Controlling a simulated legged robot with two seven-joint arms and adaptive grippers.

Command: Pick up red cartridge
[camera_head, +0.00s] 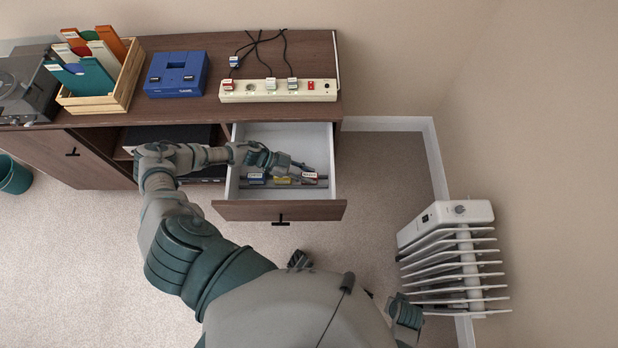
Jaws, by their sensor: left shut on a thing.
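The drawer (232,190) of the brown cabinet is pulled open. In it lies a row of small cartridges with coloured labels: a blue one (255,177), a yellow one (282,181) and the red cartridge (309,176) at the right. My left arm reaches into the drawer from the left. My left gripper (303,169) is low inside the drawer, its fingertips at the red cartridge and shut on it. The fingers partly hide the cartridge. The cartridge is still among the others, and I cannot tell whether it is clear of the drawer floor.
On the cabinet top (215,68) stand a white power strip (277,97) with cables, a blue console (177,74) and a wooden crate (125,85) of folders. A white radiator (455,255) stands at the right. The drawer walls closely surround my left gripper.

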